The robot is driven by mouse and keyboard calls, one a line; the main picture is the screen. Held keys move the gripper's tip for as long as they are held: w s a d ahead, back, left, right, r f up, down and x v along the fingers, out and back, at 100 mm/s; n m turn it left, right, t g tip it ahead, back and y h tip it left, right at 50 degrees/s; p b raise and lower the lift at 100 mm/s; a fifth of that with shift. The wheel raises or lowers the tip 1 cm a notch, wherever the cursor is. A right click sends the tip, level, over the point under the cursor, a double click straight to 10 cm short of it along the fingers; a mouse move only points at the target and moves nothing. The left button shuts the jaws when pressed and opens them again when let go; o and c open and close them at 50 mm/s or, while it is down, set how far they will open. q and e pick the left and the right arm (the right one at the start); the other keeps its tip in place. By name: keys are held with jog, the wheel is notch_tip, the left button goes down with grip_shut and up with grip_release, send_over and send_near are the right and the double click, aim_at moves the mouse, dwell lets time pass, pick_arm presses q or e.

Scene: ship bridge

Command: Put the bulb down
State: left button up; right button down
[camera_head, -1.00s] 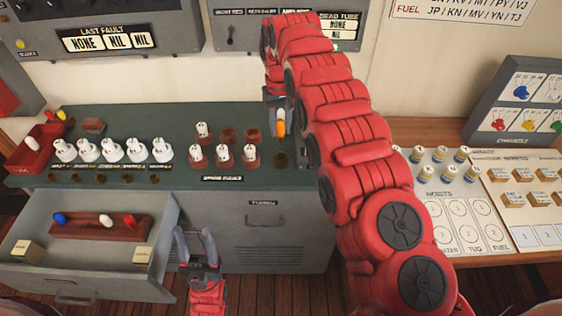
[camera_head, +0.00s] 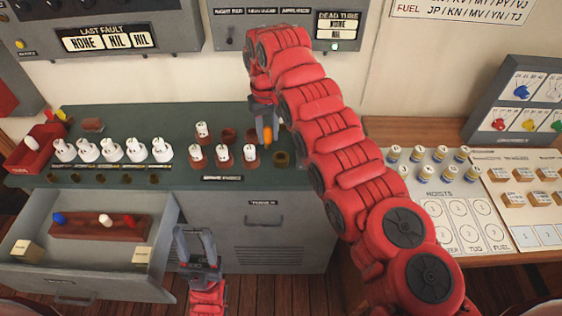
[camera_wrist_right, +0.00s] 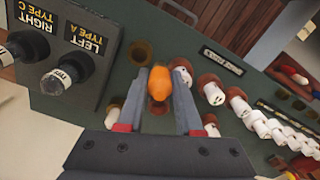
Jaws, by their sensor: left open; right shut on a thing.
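The orange bulb (camera_head: 268,135) is between the fingers of my right gripper (camera_head: 266,128), which is shut on it over the right part of the green bench top. It also shows in the right wrist view (camera_wrist_right: 160,83) between both fingers. I cannot tell whether its lower end touches the bench. A dark empty socket (camera_head: 281,158) lies just to its front right, and reddish-brown sockets (camera_head: 229,135) lie to its left. My left gripper (camera_head: 194,236) is open and empty in front of the cabinet, beside the open drawer.
White bulbs (camera_head: 222,153) stand in several sockets to the left, with a row of white bulbs (camera_head: 110,149) further left. The open drawer (camera_head: 70,268) holds a brown rack (camera_head: 100,225) with blue, white and red bulbs. A red tray (camera_head: 36,148) sits at the bench's left end.

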jog(key=s+a+f+n, duration=0.2)
jog(key=s+a+n, duration=0.1)
jog(key=s+a, duration=0.55)
jog(key=w+d+p, duration=0.1)
jog(key=w+d, duration=0.2)
jog(key=d, duration=0.1)
jog(key=w+d+f+p, duration=0.1)
jog(key=w+d+p, duration=0.1)
jog(key=w+d, duration=0.1)
jog(key=w+d+p, duration=0.1)
jog(key=w+d, duration=0.3)
jog(key=shift+d+f, duration=0.35)
jog(key=shift+d, duration=0.05)
jog(key=shift+f+p, duration=0.3)
jog(key=shift+p, duration=0.3)
notch_tip(320, 180, down, 2)
jog(key=shift+f+p, duration=0.2)
jog(key=shift+p, duration=0.1)
jog(key=shift+d+f, duration=0.1)
jog(key=shift+f, duration=0.3)
jog(key=shift+w, duration=0.1)
